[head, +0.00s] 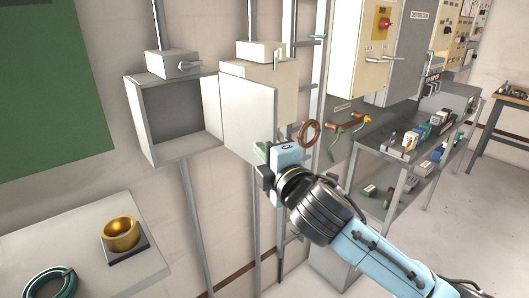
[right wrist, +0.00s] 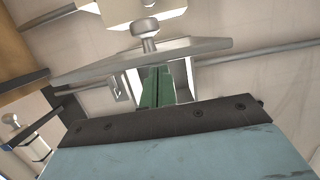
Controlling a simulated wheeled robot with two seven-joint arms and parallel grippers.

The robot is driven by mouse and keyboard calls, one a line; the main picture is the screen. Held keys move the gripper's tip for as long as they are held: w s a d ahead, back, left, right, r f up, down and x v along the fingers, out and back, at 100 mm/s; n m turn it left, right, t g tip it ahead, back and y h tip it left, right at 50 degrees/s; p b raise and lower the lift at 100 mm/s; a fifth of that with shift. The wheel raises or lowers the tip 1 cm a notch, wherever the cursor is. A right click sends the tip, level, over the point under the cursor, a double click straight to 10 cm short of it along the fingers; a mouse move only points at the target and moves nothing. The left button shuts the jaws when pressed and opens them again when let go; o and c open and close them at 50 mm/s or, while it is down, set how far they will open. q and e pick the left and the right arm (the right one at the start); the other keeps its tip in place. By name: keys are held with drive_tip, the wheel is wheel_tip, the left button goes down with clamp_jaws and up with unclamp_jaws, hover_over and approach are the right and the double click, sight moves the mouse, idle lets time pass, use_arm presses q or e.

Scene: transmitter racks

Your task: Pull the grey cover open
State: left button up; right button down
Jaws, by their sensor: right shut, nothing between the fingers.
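The grey cover (head: 248,115) is the flat front panel of the right-hand wall box (head: 286,82). It seems to stand at an angle to the box, but I cannot tell how far it is open. My right gripper (head: 261,154) is at the cover's lower right corner, with its green fingers shut and empty. In the right wrist view the shut fingers (right wrist: 156,86) point at a grey plate with a round knob (right wrist: 144,28), probably the cover and its fitting. I cannot tell whether the fingertips touch it. My left gripper is not in view.
An open, empty grey box (head: 178,110) hangs just left. A brown ring handle (head: 309,133) and pipe fittings are close to the right of my gripper. A cluttered metal rack (head: 372,150) stands further right. A table with a brass cup (head: 121,233) is at lower left.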

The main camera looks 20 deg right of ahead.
idle(0.3)
drive_tip(key=d, duration=0.1)
drive_tip(key=w+d+p, duration=0.1)
drive_tip(key=d, duration=0.1)
drive_tip(key=w+d+p, duration=0.1)
drive_tip(key=d, duration=0.1)
idle(0.4)
drive_tip(key=s+d+p, duration=0.1)
drive_tip(key=s, duration=1)
drive_tip(key=shift+s+d, duration=0.15)
drive_tip(key=shift+s, duration=0.15)
